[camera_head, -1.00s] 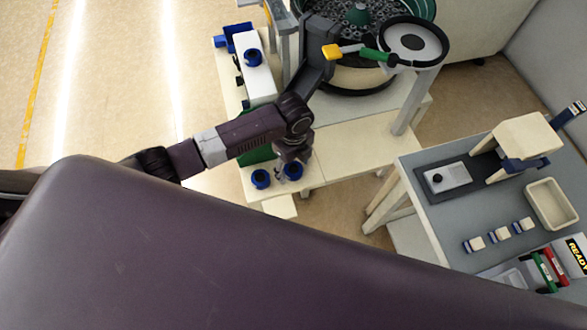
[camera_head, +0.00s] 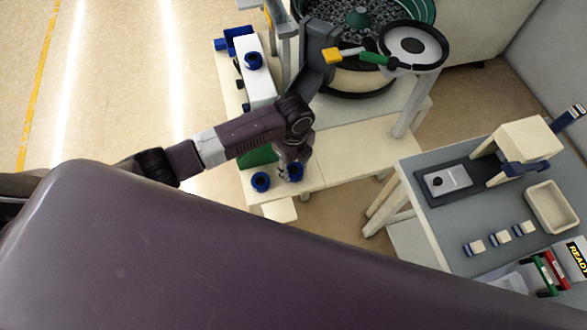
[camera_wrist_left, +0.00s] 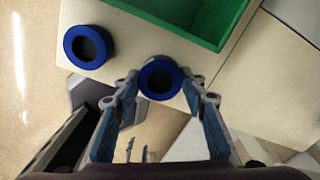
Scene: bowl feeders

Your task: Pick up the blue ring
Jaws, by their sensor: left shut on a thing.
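My left gripper (camera_wrist_left: 160,95) is shut on a blue ring (camera_wrist_left: 160,63) with a dark centre, one finger on each side of it. In the head view this ring (camera_head: 296,179) shows just below my left gripper (camera_head: 291,166). A second blue ring (camera_wrist_left: 107,35) rests on the pale table to the left in the wrist view. It also shows in the head view (camera_head: 261,189). A third blue ring (camera_head: 254,52) sits on a white block farther back. My right gripper is not in view.
A green bin (camera_wrist_left: 222,8) stands close behind the held ring. A bowl feeder (camera_head: 416,12) is at the back. A grey side table (camera_head: 460,214) on the right carries a tray (camera_head: 552,226) and several small blocks.

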